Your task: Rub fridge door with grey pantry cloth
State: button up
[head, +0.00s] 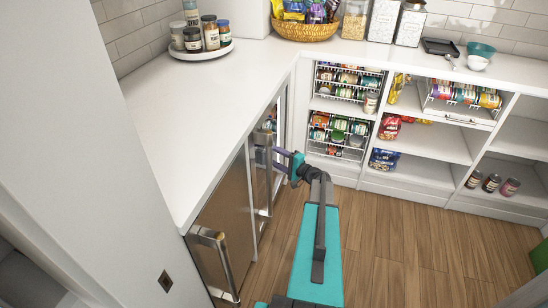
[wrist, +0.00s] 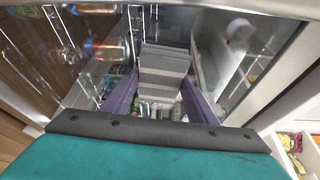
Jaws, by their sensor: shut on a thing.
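My gripper (head: 279,158) reaches left to the front of the under-counter units. In the wrist view its purple fingers (wrist: 160,88) are shut on the grey pantry cloth (wrist: 164,66), a folded pad with lighter stripes. The cloth is in front of the glass fridge door (wrist: 222,62); I cannot tell whether it touches the glass. Shelves and items show through or reflect in the glass. In the head view the fridge front is seen nearly edge-on, and I cannot make out the cloth there.
A white counter (head: 210,110) runs above the fridge, with a tray of jars (head: 200,50) at the back. A bar handle (head: 215,250) sticks out from the nearer door. Shelves with cans and bags (head: 385,160) stand behind.

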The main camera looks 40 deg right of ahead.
jog(key=shift+w+d+b, duration=0.35)
jog(key=shift+w+d, duration=0.1)
jog(key=shift+d, duration=0.4)
jog(key=shift+w+d+b, duration=0.3)
jog(key=shift+w+d, duration=0.15)
jog(key=shift+d, duration=0.35)
jog(key=shift+w+d+b, duration=0.35)
jog(key=shift+w+d, duration=0.15)
jog(key=shift+d, duration=0.4)
jog(key=shift+w+d+b, duration=0.35)
jog(key=shift+w+d, duration=0.15)
jog(key=shift+d, duration=0.35)
jog(key=shift+w+d+b, duration=0.25)
jog(key=shift+w+d, duration=0.05)
jog(key=shift+d, duration=0.3)
jog(key=shift+w+d+b, duration=0.2)
jog(key=shift+w+d, duration=0.05)
jog(key=shift+d, duration=0.35)
jog(key=shift+w+d+b, duration=0.25)
jog(key=shift+w+d, duration=0.05)
jog(key=shift+d, duration=0.3)
jog(key=shift+f+b, duration=0.1)
jog(key=shift+b, duration=0.2)
jog(key=shift+w+a, duration=0.1)
jog(key=shift+a, duration=0.1)
